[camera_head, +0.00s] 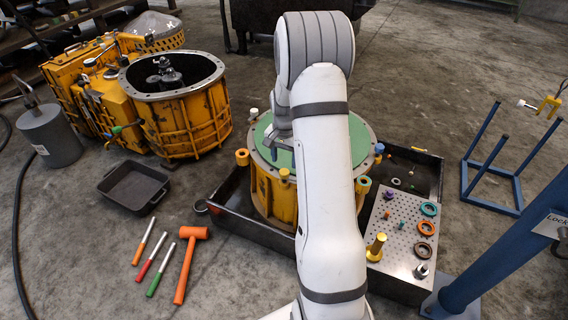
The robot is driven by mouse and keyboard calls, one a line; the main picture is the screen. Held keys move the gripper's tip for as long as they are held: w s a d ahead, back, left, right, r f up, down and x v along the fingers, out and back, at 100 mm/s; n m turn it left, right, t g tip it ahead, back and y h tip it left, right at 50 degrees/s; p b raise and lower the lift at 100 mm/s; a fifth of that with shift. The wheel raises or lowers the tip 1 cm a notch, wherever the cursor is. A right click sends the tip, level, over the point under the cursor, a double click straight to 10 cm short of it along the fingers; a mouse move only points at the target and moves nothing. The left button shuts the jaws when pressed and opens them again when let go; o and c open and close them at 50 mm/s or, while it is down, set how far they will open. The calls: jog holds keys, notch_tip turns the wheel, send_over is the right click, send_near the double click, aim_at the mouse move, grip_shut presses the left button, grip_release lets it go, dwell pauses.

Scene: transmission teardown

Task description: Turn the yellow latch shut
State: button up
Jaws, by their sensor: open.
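A round yellow housing (262,190) with a green top (263,132) stands in a dark tray. Small coloured pieces sit around its rim. My gripper (276,152) is over the green top, behind the front yellow piece and apart from the left one. It is small and partly hidden by my arm; it appears empty.
A perforated plate (398,243) with rings and pegs lies at the right of the dark tray (232,222). A blue frame (489,207) stands farther right. An orange mallet (187,262) and several coloured-handled tools lie on the floor at left.

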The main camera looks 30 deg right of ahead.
aim_at(284, 171)
jog(key=shift+r, duration=1.35)
jog(key=shift+p, duration=0.3)
jog(key=m, duration=0.3)
jog(key=shift+m+p, duration=0.35)
jog(key=shift+m, duration=0.05)
jog(key=m, duration=0.3)
jog(key=shift+f, duration=0.1)
notch_tip(284, 171, down, 8)
jog(key=shift+r+b, duration=0.15)
jog(key=shift+b, duration=0.95)
jog(key=c, duration=1)
jog(key=shift+o, duration=0.2)
